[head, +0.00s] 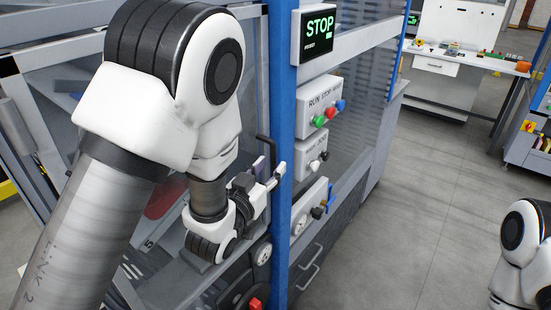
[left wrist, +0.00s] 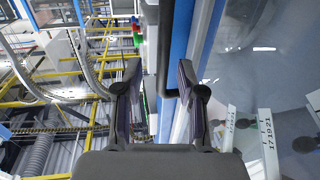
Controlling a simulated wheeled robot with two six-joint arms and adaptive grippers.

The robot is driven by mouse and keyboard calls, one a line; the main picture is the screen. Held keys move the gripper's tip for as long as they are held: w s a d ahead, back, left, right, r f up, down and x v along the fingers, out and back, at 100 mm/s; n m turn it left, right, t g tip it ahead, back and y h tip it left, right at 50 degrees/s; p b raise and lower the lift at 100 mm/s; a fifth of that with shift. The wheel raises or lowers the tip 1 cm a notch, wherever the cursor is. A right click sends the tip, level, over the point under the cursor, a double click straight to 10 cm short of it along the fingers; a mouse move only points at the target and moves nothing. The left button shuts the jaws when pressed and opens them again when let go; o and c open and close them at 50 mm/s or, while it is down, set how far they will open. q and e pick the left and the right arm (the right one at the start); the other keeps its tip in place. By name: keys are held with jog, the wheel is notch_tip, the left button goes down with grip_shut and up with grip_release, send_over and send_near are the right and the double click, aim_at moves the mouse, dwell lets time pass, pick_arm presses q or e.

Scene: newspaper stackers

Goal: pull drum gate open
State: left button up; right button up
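The drum gate (head: 63,142) looks to be the grey-framed clear panel left of the blue post, largely hidden behind my left arm. A black bent bar handle (head: 271,150) stands beside the post. My left gripper (head: 269,173) is at the handle's lower part. In the left wrist view my left gripper (left wrist: 159,80) is open, its two dark fingers apart. The black handle (left wrist: 150,50) lies in line with the gap between them and bends right near the fingertips. I cannot tell whether the fingers touch it. My right gripper is out of view; only part of that arm shows.
Drawer handles are below. Grey floor (head: 400,220) is open to the right, with a workbench (head: 455,60) behind.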

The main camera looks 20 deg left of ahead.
aim_at(272, 162)
pick_arm(q)
jog(key=w, duration=0.3)
jog(key=shift+w+p, duration=0.25)
jog(key=shift+p, duration=0.15)
jog(key=shift+s+r, duration=0.1)
jog(key=shift+s, duration=0.05)
grip_shut()
